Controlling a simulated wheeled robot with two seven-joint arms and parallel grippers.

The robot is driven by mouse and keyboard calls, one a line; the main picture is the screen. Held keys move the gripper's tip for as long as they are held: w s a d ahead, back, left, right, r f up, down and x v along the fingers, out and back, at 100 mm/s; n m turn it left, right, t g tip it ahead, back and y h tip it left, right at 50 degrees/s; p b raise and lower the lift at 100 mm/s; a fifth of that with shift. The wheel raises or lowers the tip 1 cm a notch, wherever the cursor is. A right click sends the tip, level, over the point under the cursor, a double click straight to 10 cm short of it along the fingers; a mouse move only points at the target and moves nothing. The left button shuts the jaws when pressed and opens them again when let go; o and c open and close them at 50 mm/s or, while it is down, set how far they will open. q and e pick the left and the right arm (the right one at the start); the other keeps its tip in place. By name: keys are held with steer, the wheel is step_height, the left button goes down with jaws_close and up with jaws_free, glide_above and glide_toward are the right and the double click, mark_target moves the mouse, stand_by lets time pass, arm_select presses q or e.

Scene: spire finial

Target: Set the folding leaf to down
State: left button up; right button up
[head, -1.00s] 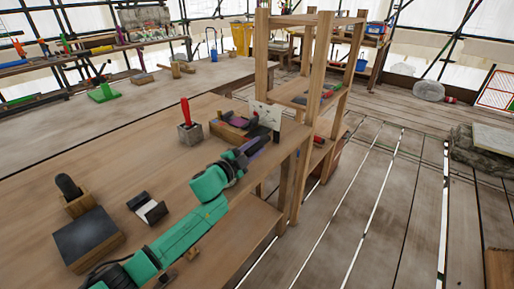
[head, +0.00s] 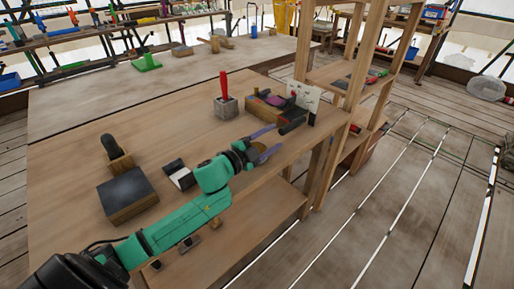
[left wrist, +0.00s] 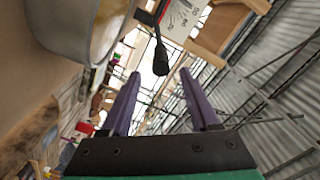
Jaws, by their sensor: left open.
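I cannot tell for certain which board is the folding leaf; no separate hinged leaf stands out on the wooden bench (head: 105,235). My left gripper (head: 279,140) reaches over the bench's right edge, its purple fingers open and apart. A dark cylindrical handle (head: 292,126) lies just beyond the fingertips. In the left wrist view my open left gripper (left wrist: 160,76) frames a black handle (left wrist: 160,60) on a thin stem, with nothing visibly gripped. My right gripper is out of view.
A white printed card (head: 305,95) and a wooden tray (head: 262,108) stand behind the gripper. A grey block with a red-handled tool (head: 225,105) is left of them. A wooden shelf post (head: 335,150) rises close on the right.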

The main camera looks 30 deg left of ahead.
arm_select(q)
steer(key=v, duration=0.5)
steer(key=shift+s, duration=0.1)
steer(key=shift+s+a, duration=0.15)
steer(key=shift+s, duration=0.3)
steer(key=shift+r, duration=0.1)
